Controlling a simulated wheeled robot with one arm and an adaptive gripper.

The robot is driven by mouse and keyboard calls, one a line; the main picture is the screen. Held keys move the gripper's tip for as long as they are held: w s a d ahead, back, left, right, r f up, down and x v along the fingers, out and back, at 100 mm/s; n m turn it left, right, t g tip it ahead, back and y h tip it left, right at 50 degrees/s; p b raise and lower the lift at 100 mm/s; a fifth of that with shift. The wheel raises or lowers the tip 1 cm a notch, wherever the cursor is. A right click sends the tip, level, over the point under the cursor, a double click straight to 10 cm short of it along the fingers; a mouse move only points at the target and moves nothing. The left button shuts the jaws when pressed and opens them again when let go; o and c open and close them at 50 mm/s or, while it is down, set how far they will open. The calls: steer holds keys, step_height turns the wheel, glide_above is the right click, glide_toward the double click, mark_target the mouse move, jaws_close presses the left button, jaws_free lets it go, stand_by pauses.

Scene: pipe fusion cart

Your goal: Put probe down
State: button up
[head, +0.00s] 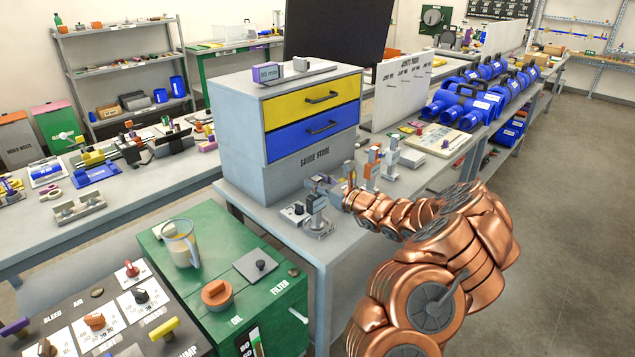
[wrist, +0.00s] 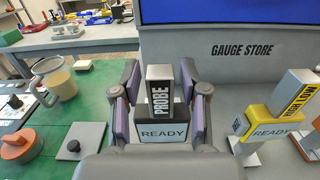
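The probe (wrist: 160,92) is a grey upright block with PROBE lettered on its face. In the wrist view it stands at a dark-edged base with a READY label (wrist: 164,133); whether it is fully seated I cannot tell. My gripper (wrist: 160,100) has its purple-padded fingers on either side of the probe, with narrow gaps showing between pads and block. The gripper looks open around it. In the head view my gripper (head: 325,186) is low at the bench's front left corner, by the gauge store (head: 240,145), and the probe is too small to make out.
A yellow HIGH LOW gauge (wrist: 295,98) stands close on the right on a yellow READY base (wrist: 268,125). The gauge store wall rises just behind. A green cabinet (head: 165,258) with a jug (head: 181,245) and an orange cap (head: 216,293) is at the left.

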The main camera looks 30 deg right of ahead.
steer(key=shift+o, duration=0.2)
steer(key=shift+r, duration=0.15)
steer(key=b+v, duration=0.3)
steer(key=v, duration=0.9)
